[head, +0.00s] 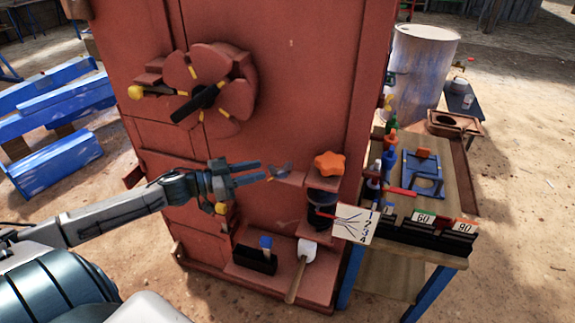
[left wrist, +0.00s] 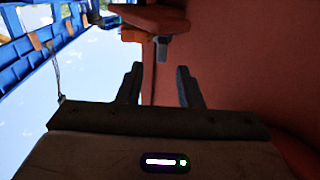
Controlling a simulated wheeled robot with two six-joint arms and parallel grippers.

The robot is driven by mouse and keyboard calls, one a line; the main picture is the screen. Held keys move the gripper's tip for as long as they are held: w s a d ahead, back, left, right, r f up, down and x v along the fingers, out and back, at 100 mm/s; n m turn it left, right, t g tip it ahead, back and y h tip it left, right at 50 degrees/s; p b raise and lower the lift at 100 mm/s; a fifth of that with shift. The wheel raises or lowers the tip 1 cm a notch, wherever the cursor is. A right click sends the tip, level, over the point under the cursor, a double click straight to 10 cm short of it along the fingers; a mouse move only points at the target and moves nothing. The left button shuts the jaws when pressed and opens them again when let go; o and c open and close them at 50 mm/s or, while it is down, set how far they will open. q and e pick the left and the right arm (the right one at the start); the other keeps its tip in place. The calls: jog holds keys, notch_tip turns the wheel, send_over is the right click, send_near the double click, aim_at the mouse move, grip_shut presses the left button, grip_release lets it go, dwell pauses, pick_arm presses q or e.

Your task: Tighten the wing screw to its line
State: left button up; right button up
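What looks like the wing screw, a small blue-grey winged piece (head: 281,171), sits at a small ledge on the front of the red crusher body (head: 290,90). A small yellowish spot is beside it, but I cannot make out a line. My left gripper (head: 261,172) is open, its two fingers pointing right with the tips just short of the winged piece. In the left wrist view, the open fingers (left wrist: 159,80) have nothing between them. A grey piece (left wrist: 162,48) shows beyond the tips, under a reddish block. My right gripper is not in view.
An orange star knob (head: 328,163) stands right of the winged piece. A flywheel (head: 205,85) is above left. A black box (head: 255,260) and a white-headed mallet (head: 300,270) rest on the lower ledge. A cluttered bench (head: 455,205) stands at right.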

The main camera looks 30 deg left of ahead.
aim_at(287, 163)
pick_arm(q)
jog(key=x, duration=0.5)
jog(key=shift+r, duration=0.2)
jog(key=p+x, duration=0.1)
jog(key=x, duration=0.1)
jog(key=shift+w+d, duration=0.15)
jog(key=shift+w, duration=0.15)
jog(key=shift+p+x, duration=0.35)
jog(key=shift+x, duration=0.6)
jog(key=shift+f, duration=0.2)
grip_shut()
